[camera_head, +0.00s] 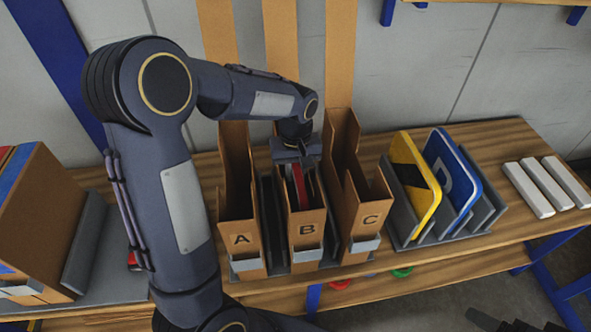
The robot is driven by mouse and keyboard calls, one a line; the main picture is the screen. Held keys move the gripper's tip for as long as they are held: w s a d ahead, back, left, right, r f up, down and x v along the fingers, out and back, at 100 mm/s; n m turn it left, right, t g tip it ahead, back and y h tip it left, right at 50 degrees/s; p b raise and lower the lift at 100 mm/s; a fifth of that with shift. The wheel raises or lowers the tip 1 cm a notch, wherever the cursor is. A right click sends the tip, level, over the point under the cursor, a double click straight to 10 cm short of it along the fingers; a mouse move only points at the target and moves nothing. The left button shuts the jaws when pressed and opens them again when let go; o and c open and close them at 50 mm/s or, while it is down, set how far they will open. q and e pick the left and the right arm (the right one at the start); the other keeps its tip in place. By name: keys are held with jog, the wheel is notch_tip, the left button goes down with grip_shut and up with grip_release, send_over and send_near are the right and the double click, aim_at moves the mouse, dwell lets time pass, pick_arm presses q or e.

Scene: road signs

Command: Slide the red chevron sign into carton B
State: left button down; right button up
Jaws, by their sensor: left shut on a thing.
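Carton B (306,229) is the middle of three tall brown cartons standing side by side, with a black letter on its front. My left gripper (298,161) is above the open top of carton B, near its back. It is shut on the red chevron sign (300,185), seen nearly edge-on as a narrow red strip. The sign is upright, with its visible part within the opening of carton B. Its lower part is hidden by the carton front, so I cannot tell how deep it sits.
Carton A (241,238) and carton C (371,219) flank carton B closely. A grey rack at the right holds a yellow sign (413,184) and a blue sign (451,170). White bars (547,186) lie farther right. A brown box (38,225) stands at the left.

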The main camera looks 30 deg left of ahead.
pick_arm(q)
jog(key=c, duration=1.2)
grip_release()
jog(key=shift+f, duration=0.1)
notch_tip(320, 180, up, 8)
jog(key=shift+f, duration=0.1)
